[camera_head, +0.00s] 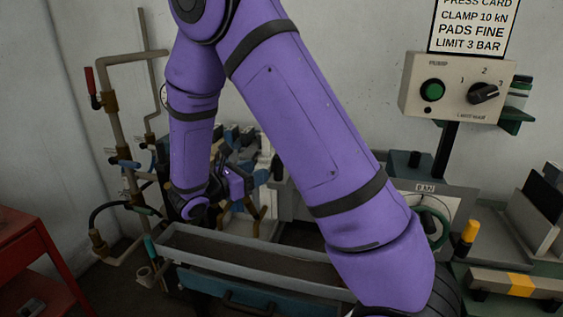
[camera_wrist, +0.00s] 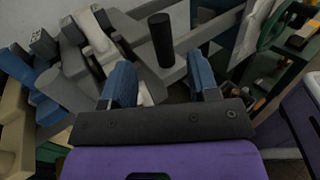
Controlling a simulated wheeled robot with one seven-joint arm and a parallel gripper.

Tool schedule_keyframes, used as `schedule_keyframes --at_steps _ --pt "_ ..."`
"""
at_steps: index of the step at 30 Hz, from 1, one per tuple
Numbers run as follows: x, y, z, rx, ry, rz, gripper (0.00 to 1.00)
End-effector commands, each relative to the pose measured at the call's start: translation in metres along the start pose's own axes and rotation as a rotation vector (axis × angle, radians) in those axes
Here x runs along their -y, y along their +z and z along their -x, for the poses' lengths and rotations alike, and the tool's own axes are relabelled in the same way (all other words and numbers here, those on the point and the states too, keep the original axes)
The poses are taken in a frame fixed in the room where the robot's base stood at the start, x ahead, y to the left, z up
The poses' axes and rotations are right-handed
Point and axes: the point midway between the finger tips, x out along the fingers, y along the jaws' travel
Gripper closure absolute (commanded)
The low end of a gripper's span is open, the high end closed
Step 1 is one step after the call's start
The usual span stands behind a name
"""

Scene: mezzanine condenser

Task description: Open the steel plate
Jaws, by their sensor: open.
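In the wrist view, my gripper (camera_wrist: 160,82) is open, with its two blue finger pads apart and nothing between them. Just beyond the fingertips, a black cylindrical handle (camera_wrist: 161,40) stands up against long grey metal slabs. One grey slab (camera_wrist: 133,38) beside the handle may be the steel plate; I cannot tell for certain. The fingers look apart from the handle. In the head view, my gripper (camera_head: 232,183) is low at the left, among the grey and blue machine parts. My arm hides much of the machine, and no steel plate can be made out clearly there.
A grey trough (camera_head: 240,249) runs in front of the machine. Brown pipes (camera_head: 120,130) with a red-handled valve stand at left, near a red cart (camera_head: 30,265). A control box (camera_head: 455,88) with green button and selector knob, and a dial panel (camera_head: 440,205), are at right.

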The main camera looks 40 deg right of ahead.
Motion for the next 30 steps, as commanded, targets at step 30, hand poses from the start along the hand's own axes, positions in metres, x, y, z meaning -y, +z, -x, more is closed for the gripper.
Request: schedule_keyframes --at_steps 30 --pt "0.001 0.0 -0.101 -0.003 -0.003 -0.001 0.45"
